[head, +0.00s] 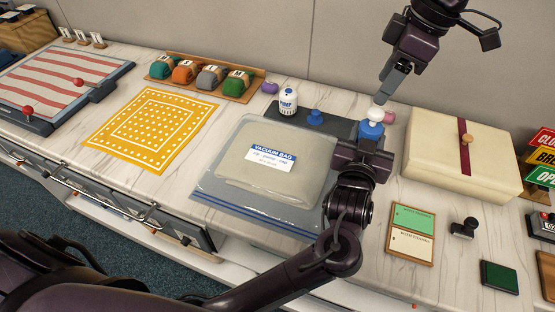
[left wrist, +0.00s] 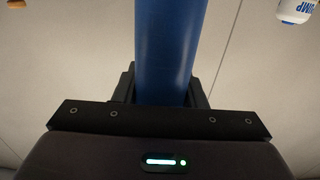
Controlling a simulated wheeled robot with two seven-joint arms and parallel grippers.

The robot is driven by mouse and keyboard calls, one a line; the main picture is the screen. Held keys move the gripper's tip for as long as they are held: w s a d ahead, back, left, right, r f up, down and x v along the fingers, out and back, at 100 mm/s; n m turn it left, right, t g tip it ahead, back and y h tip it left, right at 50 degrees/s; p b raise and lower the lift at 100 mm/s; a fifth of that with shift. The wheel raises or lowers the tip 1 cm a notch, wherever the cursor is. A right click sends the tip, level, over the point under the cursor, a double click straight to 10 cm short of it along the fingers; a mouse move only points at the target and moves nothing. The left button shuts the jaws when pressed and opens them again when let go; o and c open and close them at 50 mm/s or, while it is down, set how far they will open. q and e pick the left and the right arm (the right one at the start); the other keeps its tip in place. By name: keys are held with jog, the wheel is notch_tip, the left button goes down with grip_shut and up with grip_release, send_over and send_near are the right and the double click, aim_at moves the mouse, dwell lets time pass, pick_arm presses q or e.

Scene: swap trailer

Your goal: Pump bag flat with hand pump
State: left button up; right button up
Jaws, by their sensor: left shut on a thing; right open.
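The vacuum bag (head: 232,172), clear with a white and blue label and pale puffed contents, lies on the counter. My left gripper (head: 368,143) is shut on a blue cylinder (head: 370,130), apparently the hand pump body, right of the bag. It also fills the upper middle of the left wrist view (left wrist: 170,50). A white knob (head: 375,113) shows at its top. My right gripper (head: 382,97) is open, just above the knob; whether it touches is unclear. A white bottle (head: 288,103) labelled PUMP stands behind the bag. The pump's lower end is hidden.
A dark mat (head: 340,128) with a small blue piece (head: 316,118) lies behind the bag. A cream box (head: 435,150) stands right of the pump. A green and cream card (head: 411,232) and a stamp (head: 464,228) lie in front. A yellow patterned cloth (head: 150,130) lies left.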

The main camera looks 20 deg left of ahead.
jog(key=shift+r, duration=0.15)
jog(key=v, duration=1.2)
pick_arm(q)
jog(key=o, duration=1.2)
jog(key=s+b, duration=0.1)
jog(key=s, duration=0.6)
jog(key=shift+s, duration=0.4)
pick_arm(e)
jog(key=shift+f, duration=0.5)
